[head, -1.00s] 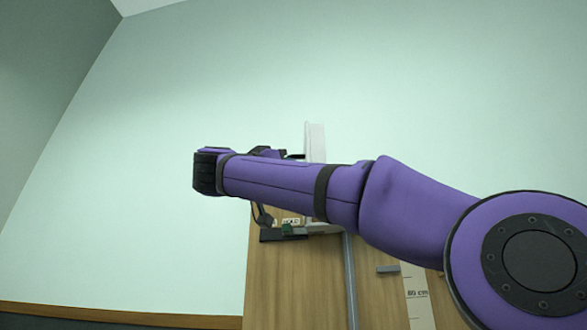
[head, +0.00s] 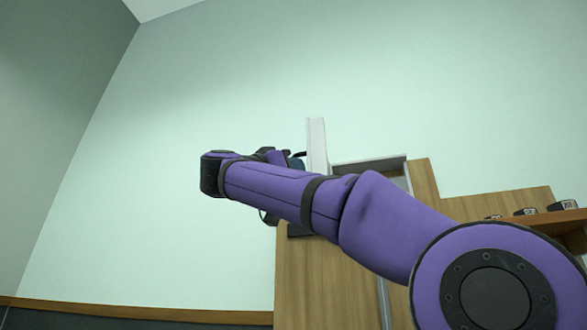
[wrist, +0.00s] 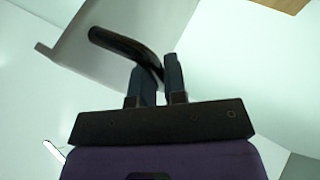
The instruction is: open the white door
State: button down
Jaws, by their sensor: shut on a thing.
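The white door (head: 317,146) shows in the head view as a narrow upright white panel just beyond my arm, most of it hidden. In the wrist view a pale panel, likely the door (wrist: 95,28), fills the upper left. A dark curved handle (wrist: 120,42) stands off it and runs down to my fingers. My gripper (wrist: 162,75) is shut on the handle's near end. In the head view my gripper (head: 294,158) is mostly hidden by my forearm and sits beside the door's edge.
A grey-framed recess (head: 368,166) opens right of the door, in a wooden bench (head: 318,280). A wooden shelf (head: 540,217) at the right carries small dark labelled items (head: 562,205). The pale wall (head: 150,200) at the left is clear.

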jog(key=c, duration=1.2)
grip_release()
jog(key=v, duration=1)
jog(key=shift+s+a+f, duration=0.15)
jog(key=shift+s+a, duration=0.05)
jog(key=shift+a, duration=0.1)
